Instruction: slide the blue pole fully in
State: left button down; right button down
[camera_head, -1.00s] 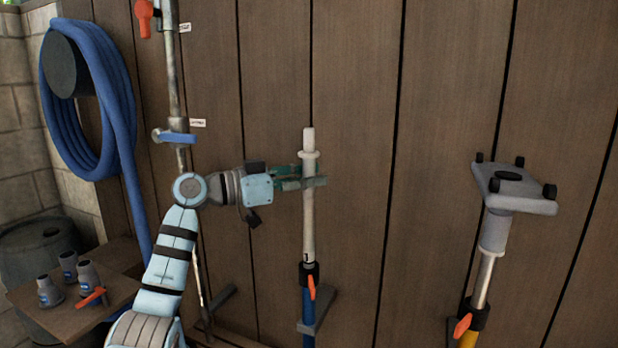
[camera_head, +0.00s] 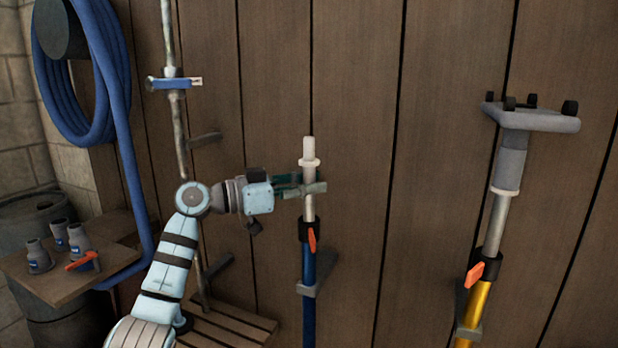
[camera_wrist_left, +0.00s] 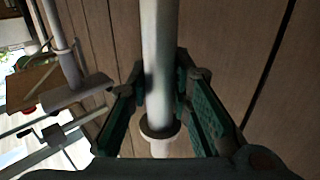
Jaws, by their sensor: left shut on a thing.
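The blue pole (camera_head: 309,318) stands upright against the plank wall. Its pale inner tube (camera_head: 309,207) comes out of a black collar (camera_head: 307,230) with an orange lever (camera_head: 312,241) hanging along it. A short length of tube shows between the collar and my gripper. My left gripper (camera_head: 308,188) is shut around the inner tube just below its white ring (camera_head: 309,162). In the left wrist view, the tube (camera_wrist_left: 160,45) runs between the green fingers of the gripper (camera_wrist_left: 163,80). My right gripper is not in view.
A yellow pole (camera_head: 474,310) with a grey brush-like head (camera_head: 533,119) leans at right. A grey bracket (camera_head: 317,280) is by the blue pole. At left are a metal pole (camera_head: 170,40), a blue hose (camera_head: 105,60) and a small table (camera_head: 105,268) with grey fittings.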

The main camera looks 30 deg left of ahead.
pick_arm(q)
jog(key=shift+f, duration=0.6)
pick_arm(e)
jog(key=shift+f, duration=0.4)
pick_arm(q)
jog(key=c, duration=1.4)
grip_release()
jog(key=shift+c, duration=0.2)
jog(key=shift+r, duration=0.1)
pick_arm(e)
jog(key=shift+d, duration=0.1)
pick_arm(q)
jog(key=v, duration=1.2)
